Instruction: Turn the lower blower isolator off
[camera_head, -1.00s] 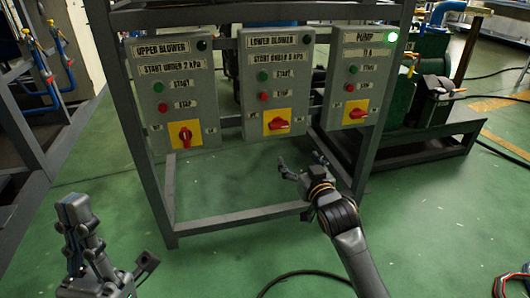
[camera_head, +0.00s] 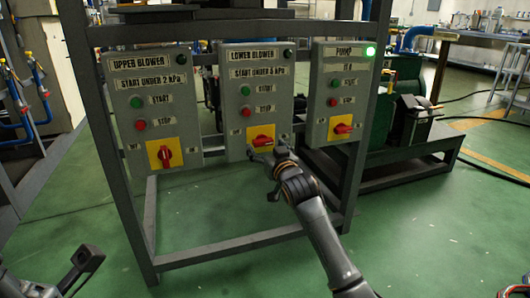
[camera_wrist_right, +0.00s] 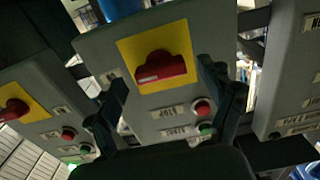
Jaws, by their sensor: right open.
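The lower blower box (camera_head: 257,100) is the middle grey panel. Its isolator, a red handle on a yellow plate (camera_head: 262,140), lies roughly level in the head view. My right gripper (camera_head: 264,172) is just below and in front of it, partly covering the plate's lower edge. In the right wrist view, the red handle (camera_wrist_right: 164,68) lies ahead between the two spread, empty fingers of my right gripper (camera_wrist_right: 163,80); I see no clear contact. My left gripper (camera_head: 86,262) is only partly visible at the lower left, and its opening is unclear.
The upper blower box (camera_head: 152,110), with its handle upright, stands at left. The pump box (camera_head: 340,95), with a lit green lamp and a level handle, is at right. All hang on a dark metal frame (camera_head: 230,243). Green floor (camera_head: 200,205) is clear below.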

